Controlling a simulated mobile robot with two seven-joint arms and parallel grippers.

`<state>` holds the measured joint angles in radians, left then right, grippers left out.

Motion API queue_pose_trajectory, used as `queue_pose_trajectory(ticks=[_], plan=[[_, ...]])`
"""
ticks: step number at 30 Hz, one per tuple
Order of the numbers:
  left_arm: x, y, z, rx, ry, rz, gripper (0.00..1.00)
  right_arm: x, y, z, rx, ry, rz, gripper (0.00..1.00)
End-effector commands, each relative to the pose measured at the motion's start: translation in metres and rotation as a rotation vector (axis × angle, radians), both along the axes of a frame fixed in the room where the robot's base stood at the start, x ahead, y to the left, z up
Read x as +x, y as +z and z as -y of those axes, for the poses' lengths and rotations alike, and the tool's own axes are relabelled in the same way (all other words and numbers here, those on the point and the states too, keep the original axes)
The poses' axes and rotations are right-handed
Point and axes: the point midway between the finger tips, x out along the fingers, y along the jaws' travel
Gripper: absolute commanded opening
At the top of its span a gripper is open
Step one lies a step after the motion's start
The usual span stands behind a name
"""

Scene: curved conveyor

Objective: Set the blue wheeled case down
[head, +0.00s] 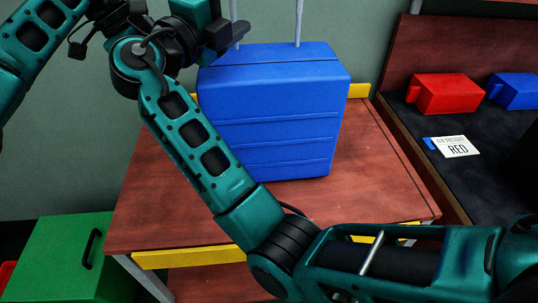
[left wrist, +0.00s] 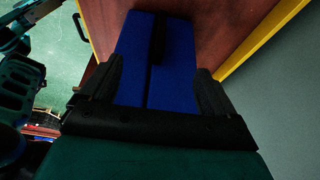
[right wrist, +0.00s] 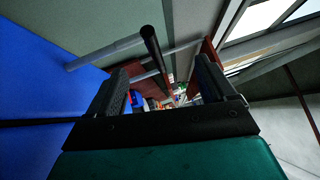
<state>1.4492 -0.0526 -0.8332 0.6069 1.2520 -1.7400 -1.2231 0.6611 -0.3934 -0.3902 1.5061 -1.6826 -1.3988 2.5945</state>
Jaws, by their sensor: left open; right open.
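The blue wheeled case (head: 275,110) stands upright on the red-brown table (head: 380,185), its base apparently on the top. Its two grey handle rods (head: 298,22) rise out of the top of the head view; its wheels are not visible. In the left wrist view a narrow blue face of the case (left wrist: 172,70) lies ahead of my open left gripper (left wrist: 158,68), between its fingers. In the right wrist view the dark handle grip (right wrist: 154,52) is just ahead of my open right gripper (right wrist: 162,70). I cannot tell whether either gripper touches the case.
A dark conveyor (head: 490,180) on the right carries a red box (head: 446,94), a blue box (head: 515,91) and a card reading RED (head: 457,147). A green box (head: 60,258) with a black handle stands at lower left. Yellow strips (head: 190,256) edge the table, and its right part is clear.

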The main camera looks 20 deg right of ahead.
Motion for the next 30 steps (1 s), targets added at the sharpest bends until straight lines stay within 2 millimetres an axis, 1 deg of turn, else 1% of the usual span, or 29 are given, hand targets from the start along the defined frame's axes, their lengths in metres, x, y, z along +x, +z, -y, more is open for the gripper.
queue_pose_trajectory(ticks=[1,6,9,12,16,30], plan=[[0.0,0.0,0.0,0.0,0.0,0.0,0.9,-0.007,-0.002,-0.011,0.0,0.003,-0.001,0.84],[0.0,0.0,0.0,0.0,0.0,0.0,0.9,-0.026,-0.006,-0.038,0.0,0.004,0.001,0.84],[0.0,0.0,0.0,0.0,0.0,0.0,0.9,-0.034,-0.008,-0.05,0.002,0.004,0.002,0.84],[0.0,0.0,0.0,0.0,0.0,0.0,0.9,-0.038,-0.009,-0.056,0.003,0.005,0.001,0.84],[0.0,0.0,0.0,0.0,0.0,0.0,0.9,-0.041,-0.01,-0.06,0.003,0.005,0.001,0.84],[0.0,0.0,0.0,0.0,0.0,0.0,0.9,-0.04,-0.01,-0.059,0.003,0.005,0.0,0.84]])
